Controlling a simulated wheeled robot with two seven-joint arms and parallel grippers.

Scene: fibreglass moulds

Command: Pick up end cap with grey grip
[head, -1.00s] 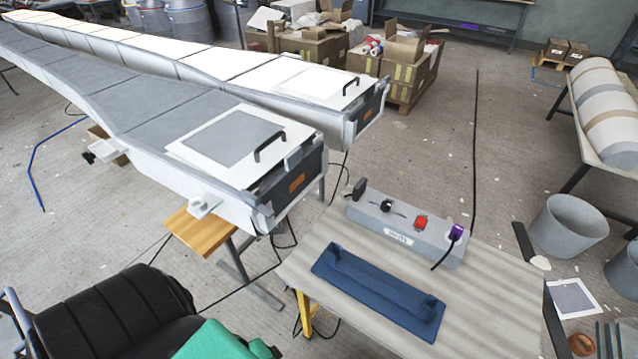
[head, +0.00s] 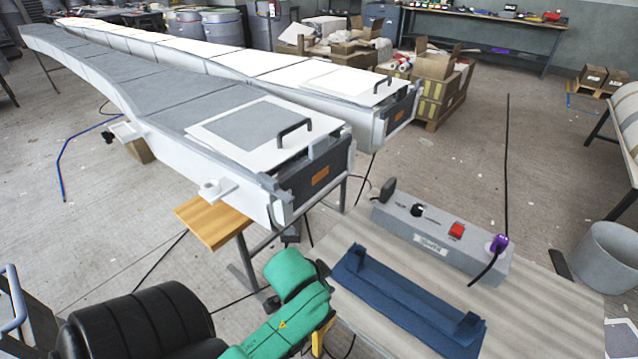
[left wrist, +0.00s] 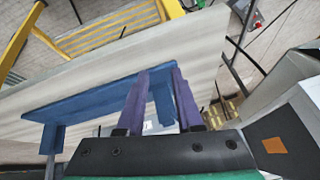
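The likely end cap (head: 303,192) is a dark panel with an orange label on the near end of the front white mould. A small grey grip (head: 317,147) stands at its top edge. In the left wrist view the labelled dark panel (left wrist: 258,150) is at the right, beside my left gripper. My left gripper (left wrist: 161,70) has two purplish fingers, spread apart and empty. The blue tray lies beyond them. In the head view my green left arm is below the end cap, and its fingertips are hard to make out. My right gripper is not in view.
A wooden table holds the blue tray (head: 405,306) and a grey control box (head: 440,239) with a red switch. A second mould (head: 320,75) stands behind the first. Cables hang nearby.

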